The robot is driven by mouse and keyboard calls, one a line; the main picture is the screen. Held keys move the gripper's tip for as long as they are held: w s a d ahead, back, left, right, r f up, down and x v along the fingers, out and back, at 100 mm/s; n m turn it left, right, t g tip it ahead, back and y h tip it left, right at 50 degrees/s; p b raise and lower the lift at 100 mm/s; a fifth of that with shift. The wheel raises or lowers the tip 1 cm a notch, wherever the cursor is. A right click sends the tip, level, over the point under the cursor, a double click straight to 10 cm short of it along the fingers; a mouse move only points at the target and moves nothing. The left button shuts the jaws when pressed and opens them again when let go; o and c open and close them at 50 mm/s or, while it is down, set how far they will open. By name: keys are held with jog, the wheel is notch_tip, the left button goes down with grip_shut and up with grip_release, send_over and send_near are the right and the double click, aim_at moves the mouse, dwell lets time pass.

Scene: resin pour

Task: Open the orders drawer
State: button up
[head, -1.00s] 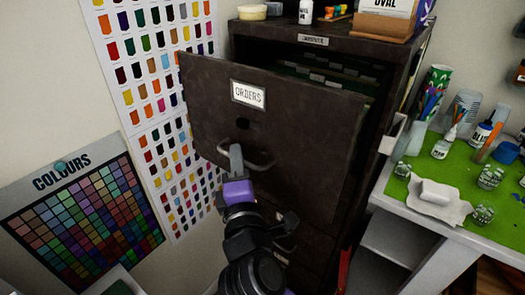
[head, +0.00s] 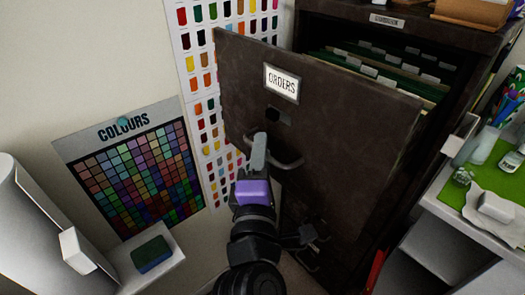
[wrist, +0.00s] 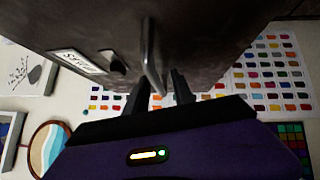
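The orders drawer (head: 330,135) is the dark brown top drawer of the cabinet, with a white ORDERS label (head: 282,82). It stands pulled out, with green hanging folders (head: 385,72) showing behind its front. Its curved handle (head: 290,163) is below the label; in the wrist view the handle (wrist: 151,50) reaches down toward the fingers. My gripper (head: 259,152) is at the left part of the handle. In the wrist view, my gripper (wrist: 160,88) has its two dark fingers apart, with the handle's near end between them and gaps showing.
The cabinet (head: 450,45) stands behind the drawer. A green-topped worktable (head: 455,195) is close on the right. At left are a COLOURS chart (head: 135,165), a white ledge with a green-and-blue block (head: 151,254), and a white rounded object (head: 35,225).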

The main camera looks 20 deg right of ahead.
jog(key=shift+s, duration=0.1)
jog(key=r+b+v, duration=0.1)
jog(key=v, duration=0.6)
jog(key=shift+s+a+f, duration=0.2)
jog(key=shift+s+f, duration=0.05)
jog(key=shift+f, duration=0.25)
jog(key=w+a+t+y, duration=0.1)
jog(key=a+t+y, duration=0.1)
jog(key=a+y, duration=0.25)
jog(key=s+a+f+m+g+y, duration=0.2)
jog(key=s+f+m+y, duration=0.1)
jog(key=s+f+y, duration=0.5)
jog(key=s+d+f+m+g+h+p, duration=0.1)
jog(key=s+d+m, duration=0.4)
jog(key=s, duration=0.6)
jog(key=s+d+f+m+g+h, duration=0.2)
jog(key=s+d+f+m, duration=0.4)
jog(key=s+d, duration=0.3)
jog(key=shift+s+d+m+h+p, duration=0.3)
jog(key=shift+s+d+h+p, duration=0.1)
jog(key=shift+s+h, duration=0.55)
